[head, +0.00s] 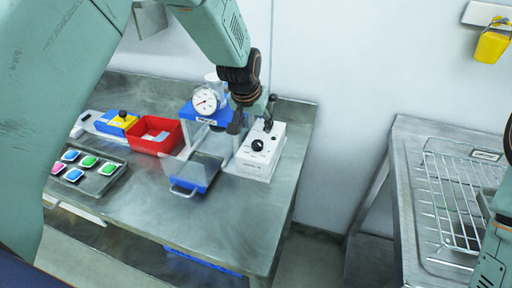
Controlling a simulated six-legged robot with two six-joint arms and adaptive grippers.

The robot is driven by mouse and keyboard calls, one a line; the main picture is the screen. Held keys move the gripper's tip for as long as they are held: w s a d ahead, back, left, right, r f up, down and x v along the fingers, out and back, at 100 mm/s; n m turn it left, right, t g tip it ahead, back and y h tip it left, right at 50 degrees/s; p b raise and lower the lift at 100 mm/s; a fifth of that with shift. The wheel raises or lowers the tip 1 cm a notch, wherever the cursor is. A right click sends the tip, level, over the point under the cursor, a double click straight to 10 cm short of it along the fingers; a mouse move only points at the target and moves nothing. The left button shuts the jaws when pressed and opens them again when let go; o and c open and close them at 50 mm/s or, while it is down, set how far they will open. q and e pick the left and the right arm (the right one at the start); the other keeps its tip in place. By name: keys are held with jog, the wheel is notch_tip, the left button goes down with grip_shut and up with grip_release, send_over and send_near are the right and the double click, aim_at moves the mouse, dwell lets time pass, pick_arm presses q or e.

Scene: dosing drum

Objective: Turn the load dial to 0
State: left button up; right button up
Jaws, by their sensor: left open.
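A white control box (262,165) stands near the right end of the steel bench. It carries a round black dial (258,145) on its face, too small for me to read its setting. My left gripper (252,124) points down just above the box, its fingers spread and nothing visible between them. It looks close to the dial, but I cannot tell whether it touches the box. Left of it stands a blue dosing unit (201,115) with a round white gauge (205,101) on top. My right arm shows at the right edge; its gripper is out of view.
A blue drawer-like tray with a handle (184,191) sits in front of the dosing unit. The bench front (190,225) is clear. A wire rack (455,195) lies right.

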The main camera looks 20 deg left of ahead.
aim_at(257, 143)
pick_arm(q)
jog(key=shift+n+g, duration=0.3)
jog(key=shift+n, duration=0.6)
jog(key=b+x, duration=0.3)
jog(key=x, duration=0.6)
jog(key=shift+a+f, duration=0.15)
jog(key=shift+f, duration=0.25)
jog(key=shift+s, duration=0.1)
pick_arm(e)
notch_tip(257, 143, down, 5)
jog(key=shift+r, duration=0.1)
pick_arm(q)
jog(key=shift+c, duration=0.3)
jog(key=c, duration=1.1)
